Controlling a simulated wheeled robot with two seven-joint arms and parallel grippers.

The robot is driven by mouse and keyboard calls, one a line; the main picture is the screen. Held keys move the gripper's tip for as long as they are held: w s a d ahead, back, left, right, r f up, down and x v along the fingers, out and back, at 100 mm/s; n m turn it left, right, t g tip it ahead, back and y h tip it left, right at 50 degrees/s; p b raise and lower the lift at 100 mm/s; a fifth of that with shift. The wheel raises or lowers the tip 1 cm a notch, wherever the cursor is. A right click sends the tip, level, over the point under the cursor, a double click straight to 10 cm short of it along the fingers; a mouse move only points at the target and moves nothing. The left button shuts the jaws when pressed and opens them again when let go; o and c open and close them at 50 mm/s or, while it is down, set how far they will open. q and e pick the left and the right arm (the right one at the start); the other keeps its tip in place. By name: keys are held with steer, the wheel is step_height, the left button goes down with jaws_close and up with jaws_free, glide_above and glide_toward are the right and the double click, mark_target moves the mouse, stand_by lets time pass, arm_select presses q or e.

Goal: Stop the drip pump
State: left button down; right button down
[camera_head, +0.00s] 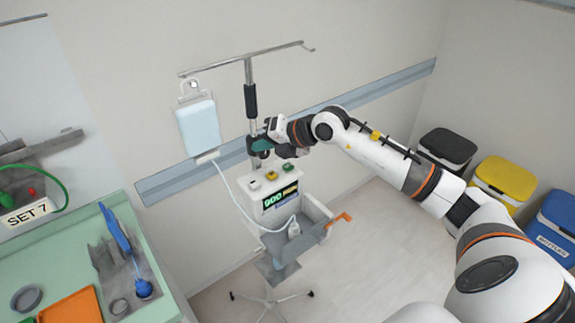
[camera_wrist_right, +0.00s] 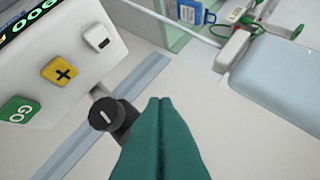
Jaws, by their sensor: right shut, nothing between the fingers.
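The drip pump (camera_head: 268,206) is a pale box on the wheeled stand, with a lit display (camera_head: 281,196). On its top are a white button, a yellow button (camera_head: 271,175) and a green button (camera_head: 289,167). In the right wrist view they read minus (camera_wrist_right: 97,38), plus (camera_wrist_right: 60,72) and GO (camera_wrist_right: 18,112). My right gripper (camera_head: 261,145) is above the pump by the pole, its teal fingers (camera_wrist_right: 160,102) shut and empty, apart from the buttons. A black knob with a white mark (camera_wrist_right: 102,115) shows beside the fingers. No stop button is clearly visible. My left gripper is out of view.
The drip bag (camera_head: 198,128) hangs left of the pole (camera_head: 250,97), its tube running to the pump. A grey tray (camera_head: 300,232) is on the stand. A green-topped table (camera_head: 166,295) is at left; lidded bins (camera_head: 503,178) are at right.

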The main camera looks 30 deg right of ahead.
steer(key=d+m+h, duration=0.1)
steer(key=d+h, duration=0.3)
steer(key=d, duration=0.4)
steer(key=shift+w+d+r+g, duration=0.2)
steer(key=shift+d+r+g, duration=0.2)
steer(key=shift+r, duration=0.05)
steer(key=shift+f, duration=0.15)
steer(key=b, duration=0.4)
glide_above(291, 171)
step_height(291, 171, down, 8)
steer(key=shift+d, duration=0.1)
steer(key=shift+f+b, duration=0.3)
steer(key=shift+b, duration=0.2)
stand_by(0.8)
steer(key=shift+f+b, duration=0.4)
steer(key=shift+b, duration=0.2)
